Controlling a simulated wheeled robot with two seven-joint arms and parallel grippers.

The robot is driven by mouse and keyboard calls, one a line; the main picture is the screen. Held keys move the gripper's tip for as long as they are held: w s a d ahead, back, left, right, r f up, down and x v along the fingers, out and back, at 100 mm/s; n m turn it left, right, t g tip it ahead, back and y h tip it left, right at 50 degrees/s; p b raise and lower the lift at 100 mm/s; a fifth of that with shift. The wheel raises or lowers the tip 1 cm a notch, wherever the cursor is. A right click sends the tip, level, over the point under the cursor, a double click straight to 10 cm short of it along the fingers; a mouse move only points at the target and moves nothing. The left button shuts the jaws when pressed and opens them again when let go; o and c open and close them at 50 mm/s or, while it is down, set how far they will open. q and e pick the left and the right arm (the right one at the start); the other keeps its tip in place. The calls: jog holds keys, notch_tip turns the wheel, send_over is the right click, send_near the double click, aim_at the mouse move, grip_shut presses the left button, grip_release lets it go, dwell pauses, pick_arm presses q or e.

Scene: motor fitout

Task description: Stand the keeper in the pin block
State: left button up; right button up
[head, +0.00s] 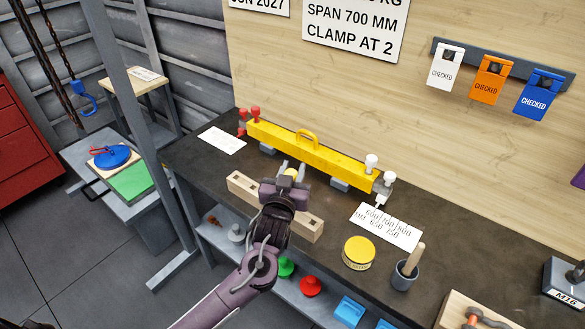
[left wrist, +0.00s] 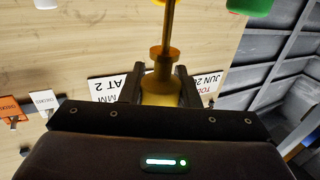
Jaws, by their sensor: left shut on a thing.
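The wooden block with holes (head: 242,188), which I take as the pin block, lies on the dark bench in front of the yellow beam. Holes show near both its ends; its middle is hidden behind my arm. My left gripper (head: 288,176) is over the block's middle in the picture. In the left wrist view my left gripper (left wrist: 160,88) is shut on a yellow, brass-like piece (left wrist: 160,91) with a collar and a thin rod, which I take as the keeper. In the head view it is mostly hidden by the gripper. I cannot tell its height above the block.
The yellow beam (head: 315,154) with red and white end fittings lies behind the block. A yellow tin (head: 358,253), a grey cup (head: 404,277) and a white card (head: 386,226) are to the right. A lower shelf holds coloured knobs, including a red one (head: 310,286).

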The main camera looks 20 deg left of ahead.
pick_arm(q)
jog(key=shift+f+b, duration=0.8)
jog(key=shift+f, duration=0.8)
jog(key=shift+p, duration=0.5)
dwell(0.3)
jog(key=shift+f+b, duration=2.05)
jog(key=shift+f, duration=0.75)
jog(key=o, duration=1)
jog(key=shift+s, duration=0.1)
